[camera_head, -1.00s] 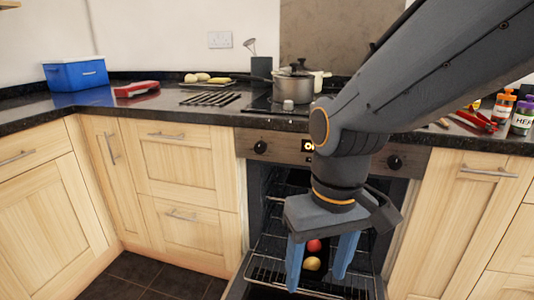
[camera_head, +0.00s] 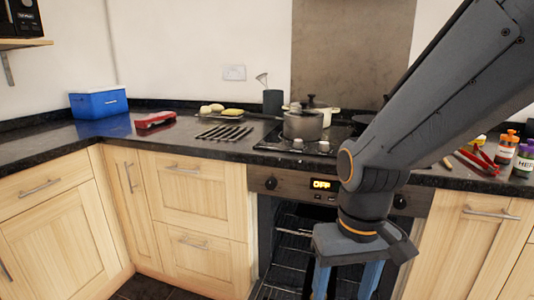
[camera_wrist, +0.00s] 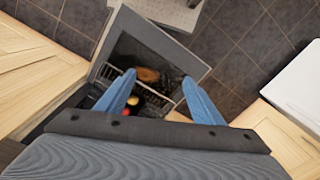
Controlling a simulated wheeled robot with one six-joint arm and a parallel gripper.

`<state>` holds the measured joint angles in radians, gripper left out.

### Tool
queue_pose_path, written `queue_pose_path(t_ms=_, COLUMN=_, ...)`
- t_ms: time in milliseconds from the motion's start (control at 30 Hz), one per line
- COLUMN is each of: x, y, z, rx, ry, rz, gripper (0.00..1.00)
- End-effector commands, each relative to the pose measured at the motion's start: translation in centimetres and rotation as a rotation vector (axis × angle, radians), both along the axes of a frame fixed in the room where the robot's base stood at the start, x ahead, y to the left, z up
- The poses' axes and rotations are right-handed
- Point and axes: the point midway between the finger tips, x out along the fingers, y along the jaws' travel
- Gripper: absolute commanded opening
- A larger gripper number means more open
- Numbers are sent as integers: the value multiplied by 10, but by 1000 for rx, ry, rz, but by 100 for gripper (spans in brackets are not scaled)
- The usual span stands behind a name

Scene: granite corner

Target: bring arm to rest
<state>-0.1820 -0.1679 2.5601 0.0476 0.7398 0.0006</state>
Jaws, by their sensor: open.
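My gripper (camera_head: 345,281) hangs pointing down in front of the open oven (camera_head: 290,235) in the head view, its blue fingers cut off by the lower edge. In the wrist view my gripper (camera_wrist: 160,100) has its two blue fingers spread wide apart. No object is between the fingertips.
A pot (camera_head: 303,124) stands on the hob. A blue box (camera_head: 98,102), a red item (camera_head: 155,119), red tongs (camera_head: 478,160) and spice jars (camera_head: 523,158) stand on the dark counter (camera_head: 50,143). Dark floor tiles (camera_wrist: 235,45) lie free beyond the oven door.

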Motion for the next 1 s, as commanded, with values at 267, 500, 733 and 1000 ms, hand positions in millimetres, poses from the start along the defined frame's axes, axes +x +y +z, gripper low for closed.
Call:
queue_pose_path(t_ms=267, x=-5, y=-35, z=44, rx=-18, ry=7, rz=-97, gripper=61)
queue_pose_path(t_ms=500, x=-7, y=-54, z=59, rx=-27, ry=7, rz=-146, gripper=61)
queue_pose_path(t_ms=733, x=-7, y=-58, z=58, rx=-29, ry=7, rz=-155, gripper=61)
queue_pose_path(t_ms=1000, x=-7, y=-58, z=58, rx=-29, ry=7, rz=-154, gripper=61)
